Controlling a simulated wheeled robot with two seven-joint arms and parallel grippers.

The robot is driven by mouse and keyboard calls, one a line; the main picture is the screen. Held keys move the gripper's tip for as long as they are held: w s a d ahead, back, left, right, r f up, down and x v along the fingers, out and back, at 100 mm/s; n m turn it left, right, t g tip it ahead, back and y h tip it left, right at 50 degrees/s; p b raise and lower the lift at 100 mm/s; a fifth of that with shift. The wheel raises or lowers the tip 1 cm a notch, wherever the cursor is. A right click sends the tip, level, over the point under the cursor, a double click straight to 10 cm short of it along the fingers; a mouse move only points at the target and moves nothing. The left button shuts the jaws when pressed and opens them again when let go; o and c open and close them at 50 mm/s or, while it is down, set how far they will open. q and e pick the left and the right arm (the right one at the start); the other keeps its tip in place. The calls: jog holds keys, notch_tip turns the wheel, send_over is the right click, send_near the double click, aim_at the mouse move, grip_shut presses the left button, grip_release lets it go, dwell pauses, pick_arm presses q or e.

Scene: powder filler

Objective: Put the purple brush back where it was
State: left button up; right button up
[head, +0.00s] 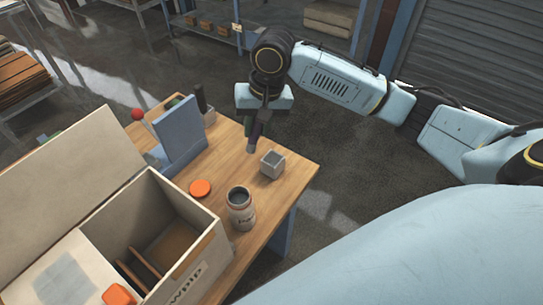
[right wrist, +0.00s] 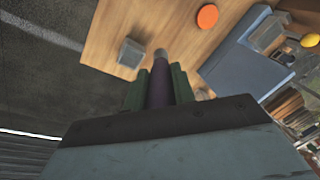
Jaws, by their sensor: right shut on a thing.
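The purple brush (head: 253,142) is held in my right gripper (head: 256,127), tip down, over the table's far right part. In the right wrist view the brush (right wrist: 160,82) stands between the two green fingers, its pale tip pointing away from the camera. The gripper is shut on it. A small grey square cup (head: 272,163) stands on the table near the right corner, just below and right of the brush tip in the head view. It also shows in the right wrist view (right wrist: 131,53), left of the brush and apart from it. My left gripper is not in view.
A labelled jar (head: 241,212) stands open near the table's front edge. An orange lid (head: 200,188) lies beside it. A blue-grey upright panel (head: 181,131) and a large open box (head: 190,255) fill the left. Bare wood surrounds the grey cup.

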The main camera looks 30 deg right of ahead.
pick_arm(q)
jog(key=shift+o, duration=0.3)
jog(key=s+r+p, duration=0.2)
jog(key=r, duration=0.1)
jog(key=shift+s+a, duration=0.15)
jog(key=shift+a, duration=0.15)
pick_arm(e)
jog(key=d+f+m, duration=0.1)
jog(key=f+m, duration=0.1)
jog(key=f, duration=0.2)
jog(key=d+f+m+g+h, duration=0.1)
jog(key=d+f+m, duration=0.1)
jog(key=f, duration=0.2)
jog(key=w+d+f+m+b, duration=0.1)
jog(key=d+f, duration=0.1)
jog(key=f, duration=0.2)
jog(key=shift+w+f+m+h, duration=0.1)
jog(key=shift+f+m+h, duration=0.25)
jog(key=shift+m+h, duration=0.05)
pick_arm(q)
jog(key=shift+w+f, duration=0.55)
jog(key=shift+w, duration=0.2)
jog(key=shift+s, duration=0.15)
pick_arm(e)
jog(key=o, duration=1)
